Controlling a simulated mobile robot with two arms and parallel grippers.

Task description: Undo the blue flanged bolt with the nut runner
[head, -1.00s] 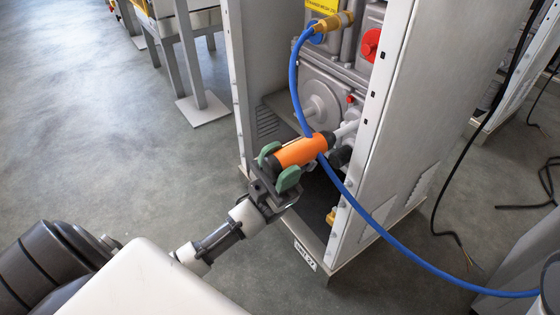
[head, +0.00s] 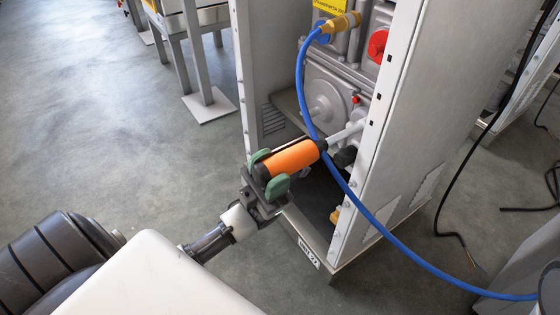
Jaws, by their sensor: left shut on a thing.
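My left gripper (head: 268,178) is shut on the orange nut runner (head: 293,158), with its green finger pads on the rear of the orange body. The tool lies at the open front of the grey cabinet (head: 385,150). Its pale shaft (head: 346,134) points right and into the cabinet, and its tip passes behind the cabinet's right post. I cannot see a blue flanged bolt or whether the tip touches one. My right gripper is not in view.
A blue hose (head: 400,240) hangs from a brass fitting (head: 347,21), passes close by the tool's front end and runs to the lower right. A red knob (head: 378,43) sits inside the cabinet. Open floor (head: 110,140) lies to the left.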

